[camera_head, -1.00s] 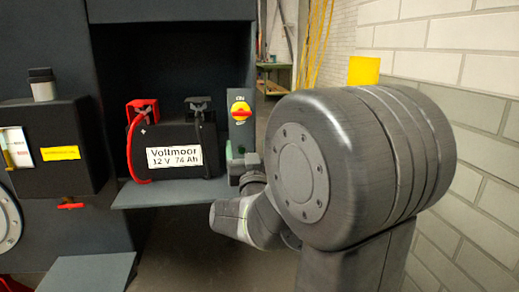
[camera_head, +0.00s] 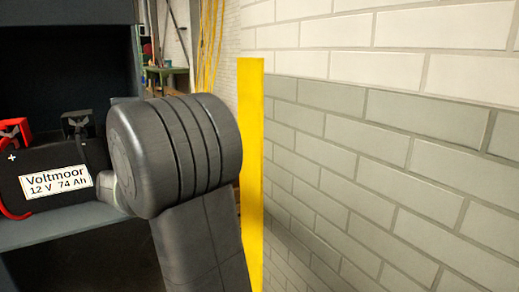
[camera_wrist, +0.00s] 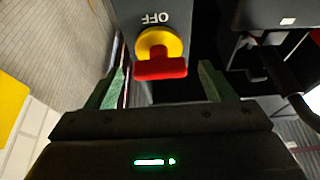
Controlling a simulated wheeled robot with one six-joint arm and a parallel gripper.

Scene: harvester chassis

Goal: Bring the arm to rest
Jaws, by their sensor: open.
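My gripper (camera_wrist: 165,86) is open, with its two green-tipped fingers apart in the wrist view. A rotary switch (camera_wrist: 160,52) with a yellow disc and a red handle lies ahead of and between the fingers. Its handle lies crosswise in the picture, and "OFF" reads upside down on the grey panel (camera_wrist: 150,14). I see nothing held; whether a finger touches the switch I cannot tell. In the head view my arm (camera_head: 175,155) is folded in front of the shelf's right side and hides the gripper and switch.
A black Voltmoor battery (camera_head: 85,165) with a red clamp (camera_head: 14,132) and a black clamp (camera_head: 78,124) sits on a grey shelf (camera_head: 60,222) at the left. A yellow post (camera_head: 252,220) and a brick wall (camera_head: 390,130) stand close on the right.

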